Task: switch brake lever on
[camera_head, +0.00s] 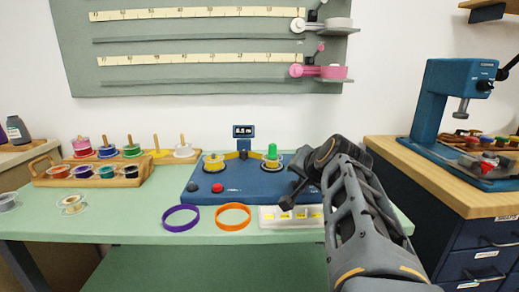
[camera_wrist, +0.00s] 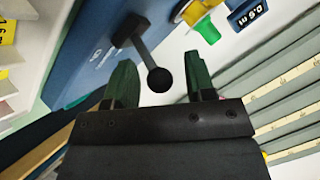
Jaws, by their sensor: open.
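The brake lever (camera_wrist: 144,52) shows in the wrist view as a dark arm with a round black knob (camera_wrist: 159,79). It comes off a dark pivot block on the side of the blue winding machine (camera_wrist: 92,52). My gripper (camera_wrist: 162,80) is open, with one green-lined finger on each side of the knob in that picture. I cannot tell whether either finger touches it.
The machine carries a yellow-wound spool (camera_head: 213,163), a green-topped post (camera_head: 272,152), a red button (camera_head: 217,188) and a small display (camera_head: 244,131). Purple (camera_head: 181,218) and orange (camera_head: 233,217) rings and a white tray (camera_head: 268,222) lie in front. A wooden spool rack (camera_head: 110,178) stands left.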

